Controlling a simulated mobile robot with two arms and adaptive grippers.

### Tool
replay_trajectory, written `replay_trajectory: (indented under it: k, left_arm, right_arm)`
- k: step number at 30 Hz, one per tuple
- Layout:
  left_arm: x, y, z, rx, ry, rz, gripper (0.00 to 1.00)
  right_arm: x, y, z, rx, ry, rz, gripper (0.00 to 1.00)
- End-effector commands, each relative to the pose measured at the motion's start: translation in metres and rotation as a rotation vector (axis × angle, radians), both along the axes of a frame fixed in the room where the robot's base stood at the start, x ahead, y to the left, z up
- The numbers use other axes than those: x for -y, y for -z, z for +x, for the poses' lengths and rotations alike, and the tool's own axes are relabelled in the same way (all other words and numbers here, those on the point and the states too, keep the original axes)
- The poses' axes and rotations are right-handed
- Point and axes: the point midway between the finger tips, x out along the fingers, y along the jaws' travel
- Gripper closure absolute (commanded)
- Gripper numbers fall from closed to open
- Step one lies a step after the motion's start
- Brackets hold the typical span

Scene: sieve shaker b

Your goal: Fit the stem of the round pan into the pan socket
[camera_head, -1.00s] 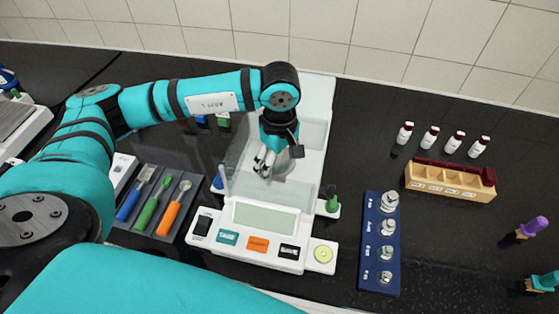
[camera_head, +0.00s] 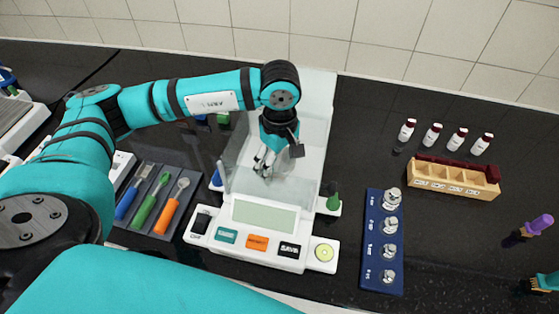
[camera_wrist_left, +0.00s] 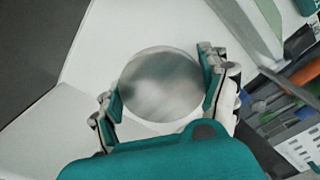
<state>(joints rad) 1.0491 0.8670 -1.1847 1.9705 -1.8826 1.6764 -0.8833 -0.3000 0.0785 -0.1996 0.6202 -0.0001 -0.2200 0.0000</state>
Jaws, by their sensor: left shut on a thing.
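The round pan (camera_wrist_left: 161,84) is a shiny metal disc in the left wrist view. My left gripper (camera_wrist_left: 160,92) is shut on it, with a finger on each side of its rim. In the head view my left gripper (camera_head: 265,164) points down inside the clear-walled chamber of the white balance (camera_head: 267,249). The pan is hard to make out there. The pan's stem and the pan socket are hidden, so I cannot tell whether the stem is in the socket. My right gripper is not in view.
Clear panels (camera_head: 238,158) stand around the gripper. A grey tray (camera_head: 183,228) with several coloured tools lies to the left. A blue weight block (camera_head: 373,275), a wooden rack (camera_head: 452,188) and several small bottles (camera_head: 433,135) stand to the right.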

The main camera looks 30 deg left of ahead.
Motion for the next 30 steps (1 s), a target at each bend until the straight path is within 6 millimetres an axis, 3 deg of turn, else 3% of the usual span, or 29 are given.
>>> replay_trajectory:
  k: [7,8,12,24,30]
  left_arm:
    - [0.000,-0.001,0.000,0.001,0.000,0.000,0.61]
    - [0.000,-0.001,0.000,0.001,0.000,0.000,0.20]
    - [0.000,0.000,0.000,0.001,0.000,0.000,0.02]
    - [0.000,-0.001,0.000,0.000,0.000,0.000,0.00]
    - [0.000,-0.014,0.000,0.001,0.000,-0.001,0.00]
  right_arm:
    - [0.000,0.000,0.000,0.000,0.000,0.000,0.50]
    - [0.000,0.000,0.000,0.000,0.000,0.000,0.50]
    - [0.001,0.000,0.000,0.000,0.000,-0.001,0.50]
    - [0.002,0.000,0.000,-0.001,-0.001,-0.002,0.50]
    - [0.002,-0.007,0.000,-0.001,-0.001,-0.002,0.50]
